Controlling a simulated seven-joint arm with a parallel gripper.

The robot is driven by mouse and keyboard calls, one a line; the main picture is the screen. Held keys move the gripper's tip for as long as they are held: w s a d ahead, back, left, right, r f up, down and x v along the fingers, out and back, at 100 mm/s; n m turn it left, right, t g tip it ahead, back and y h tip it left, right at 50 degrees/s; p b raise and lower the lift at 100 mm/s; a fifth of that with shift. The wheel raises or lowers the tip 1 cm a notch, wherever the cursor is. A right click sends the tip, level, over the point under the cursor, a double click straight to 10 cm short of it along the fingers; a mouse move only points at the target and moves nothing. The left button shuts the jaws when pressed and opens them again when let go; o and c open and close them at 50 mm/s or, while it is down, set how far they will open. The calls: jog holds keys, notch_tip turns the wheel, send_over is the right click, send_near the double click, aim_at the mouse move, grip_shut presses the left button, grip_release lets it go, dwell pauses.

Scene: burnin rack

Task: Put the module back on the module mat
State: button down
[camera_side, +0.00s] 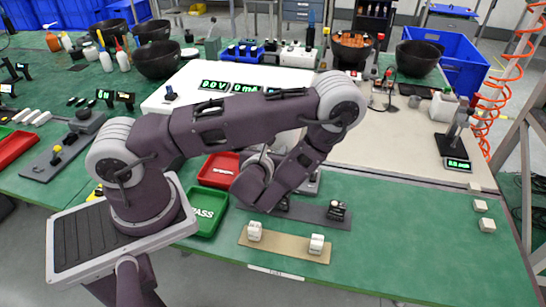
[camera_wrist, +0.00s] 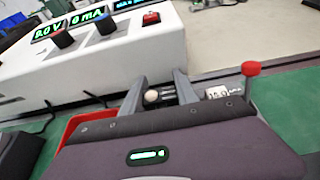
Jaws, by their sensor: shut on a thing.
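The module mat (camera_side: 286,244) is a tan strip near the green bench's front edge. Two white modules (camera_side: 254,231) (camera_side: 316,243) stand on it with a bare gap between them. My gripper (camera_wrist: 160,95) is behind the mat, its fingers hidden by my arm in the side view. In the wrist view its two grey fingers are shut on a small piece with a pale round end (camera_wrist: 152,96). I cannot tell whether this is a module. A white labelled block (camera_wrist: 222,91) is right of the fingers, beside a red-knobbed lever (camera_wrist: 250,69).
A dark grey fixture plate (camera_side: 312,214) with a black device (camera_side: 337,210) lies behind the mat. A green tray (camera_side: 209,208) and a red tray (camera_side: 217,169) are to the left. The white power supply (camera_wrist: 100,60) stands close by.

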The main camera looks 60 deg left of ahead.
notch_tip(320, 180, up, 6)
jog(key=r, duration=0.1)
send_over(307, 205)
jog(key=f, duration=0.2)
notch_tip(307, 205, down, 8)
jog(key=shift+r, duration=0.1)
jog(key=shift+f, duration=0.25)
jog(key=c, duration=1.2)
grip_release()
